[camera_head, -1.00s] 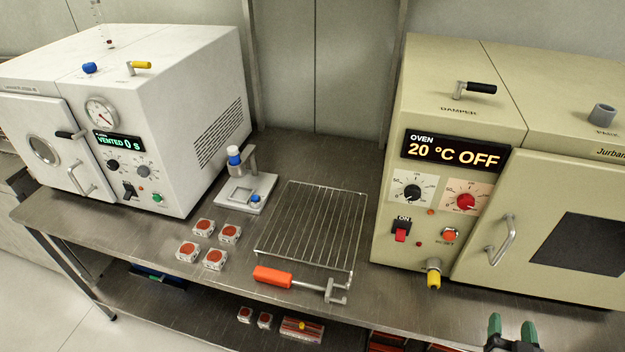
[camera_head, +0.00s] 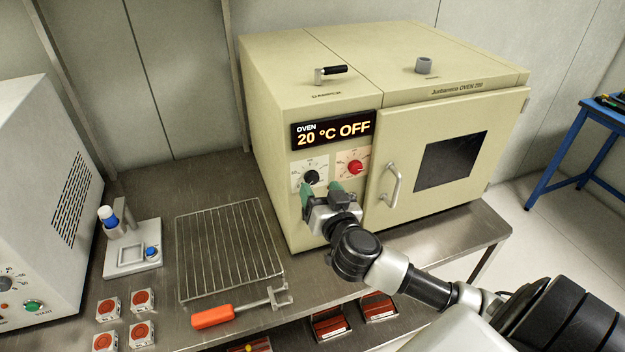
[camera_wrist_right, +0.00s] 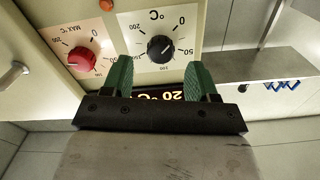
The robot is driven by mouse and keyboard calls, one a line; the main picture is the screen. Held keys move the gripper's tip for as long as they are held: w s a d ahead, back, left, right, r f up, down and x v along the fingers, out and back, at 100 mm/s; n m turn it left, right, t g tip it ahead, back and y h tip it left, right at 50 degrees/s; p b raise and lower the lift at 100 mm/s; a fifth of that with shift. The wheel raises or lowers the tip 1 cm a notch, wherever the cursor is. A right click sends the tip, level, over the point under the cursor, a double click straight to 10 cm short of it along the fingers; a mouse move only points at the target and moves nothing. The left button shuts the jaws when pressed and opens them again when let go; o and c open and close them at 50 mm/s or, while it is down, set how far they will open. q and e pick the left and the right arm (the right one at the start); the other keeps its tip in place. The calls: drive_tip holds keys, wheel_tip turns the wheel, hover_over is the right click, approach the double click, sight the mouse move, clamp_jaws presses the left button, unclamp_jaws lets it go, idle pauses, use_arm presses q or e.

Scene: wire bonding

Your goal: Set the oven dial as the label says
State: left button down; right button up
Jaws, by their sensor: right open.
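The cream oven (camera_head: 262,125) stands on the bench; its display (camera_head: 333,130) reads "OVEN 20 °C OFF". Its black °C dial (camera_head: 311,177) is on a white scale at the left of the panel. The red "MAX °C" dial (camera_head: 355,166) is right of it. My right gripper (camera_head: 321,190) is open in front of the panel, its green fingers pointing at the black dial. The right wrist view shows the black dial (camera_wrist_right: 160,48) between the finger lines, apparently untouched, and the red dial (camera_wrist_right: 81,59) outside them. The dial's exact setting is hard to read. My left gripper is out of view.
The oven door handle (camera_head: 391,185) is right of my gripper. A wire rack (camera_head: 228,250) and an orange-handled tool (camera_head: 213,316) lie left of the oven. Several small red-topped boxes (camera_head: 141,301) sit near the front edge. A white machine (camera_head: 45,150) stands at left.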

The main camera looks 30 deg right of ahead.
sight(314, 179)
drive_tip(key=shift+x, duration=1.75)
drive_tip(key=c, duration=0.9)
